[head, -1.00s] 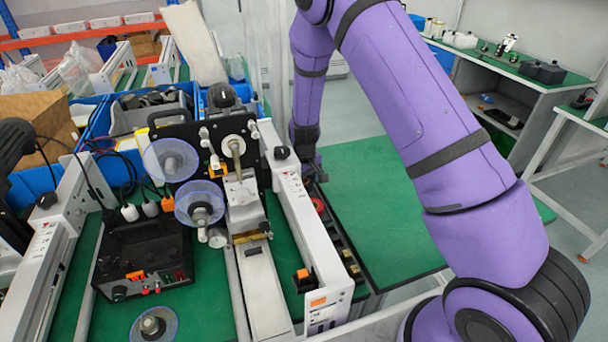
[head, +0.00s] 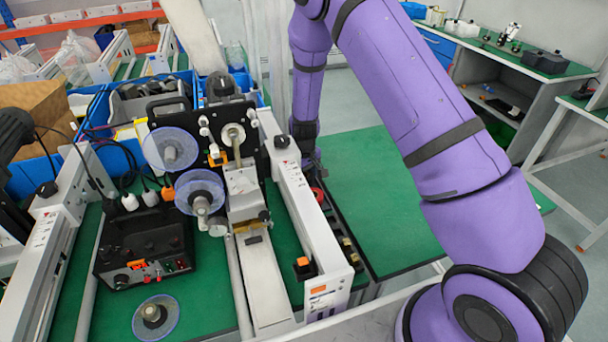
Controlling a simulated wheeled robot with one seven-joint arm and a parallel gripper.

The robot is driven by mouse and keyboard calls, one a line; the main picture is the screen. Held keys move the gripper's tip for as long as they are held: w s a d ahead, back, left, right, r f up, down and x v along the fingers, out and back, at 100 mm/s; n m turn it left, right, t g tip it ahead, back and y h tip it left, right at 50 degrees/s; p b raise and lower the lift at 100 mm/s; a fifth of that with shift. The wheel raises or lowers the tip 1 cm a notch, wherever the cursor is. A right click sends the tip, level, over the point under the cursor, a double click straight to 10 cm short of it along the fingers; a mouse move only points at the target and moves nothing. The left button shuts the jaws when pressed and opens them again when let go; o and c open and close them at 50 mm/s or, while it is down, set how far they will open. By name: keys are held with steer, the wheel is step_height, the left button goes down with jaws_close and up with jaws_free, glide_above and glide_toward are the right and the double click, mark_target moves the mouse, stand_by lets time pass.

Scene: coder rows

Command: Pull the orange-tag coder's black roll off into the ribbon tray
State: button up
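A coder with a black plate (head: 243,123) stands on the green bench left of my arm. It carries two clear discs, an upper one (head: 158,147) and a lower one (head: 184,190), on grey hubs. An orange tag (head: 318,289) shows on the near end of the white rail beside it. I cannot make out a black roll on the hubs for certain. A narrow dark tray (head: 333,222) with a red ring and small parts lies right of the rail; I cannot tell whether it is the ribbon tray. My gripper (head: 311,165) hangs behind the rail, mostly hidden, apart from the discs.
A black control box (head: 125,251) with cables stands left of the coder. A loose clear disc (head: 170,326) lies at the front. Blue bins (head: 117,158) stand behind. The green table top (head: 390,220) right of the rail is clear. A white bench (head: 545,85) stands far right.

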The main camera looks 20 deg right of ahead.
steer(key=shift+f, duration=0.2)
steer(key=o, duration=1)
steer(key=shift+c, duration=0.2)
